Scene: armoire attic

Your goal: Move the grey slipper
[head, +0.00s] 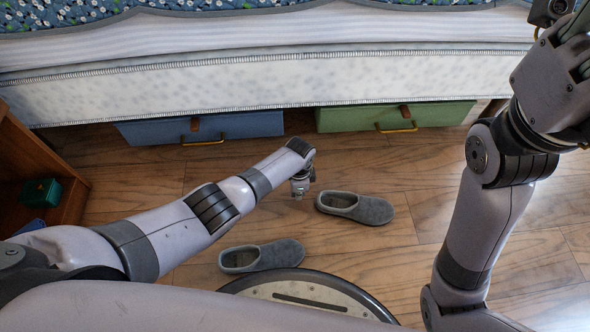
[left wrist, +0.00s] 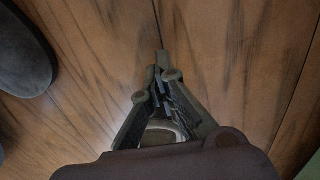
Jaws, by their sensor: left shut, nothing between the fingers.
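Two grey slippers lie on the wooden floor in the head view. One slipper (head: 355,207) is right of my left gripper, its open end toward the gripper. The other slipper (head: 262,256) lies nearer to my base, below my left forearm. My left gripper (head: 299,191) points down just left of the first slipper, apart from it. In the left wrist view its fingers (left wrist: 160,78) are shut with nothing between them. A dark grey slipper (left wrist: 22,50) shows at the upper left there; I cannot tell which one. My right gripper (head: 572,60) is raised at the upper right, partly cut off.
A bed (head: 280,82) spans the back, with a blue drawer (head: 240,126) and a green drawer (head: 445,114) beneath it. A wooden shelf unit (head: 30,165) with a green box (head: 41,192) stands at left. Open floor lies right of the slippers.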

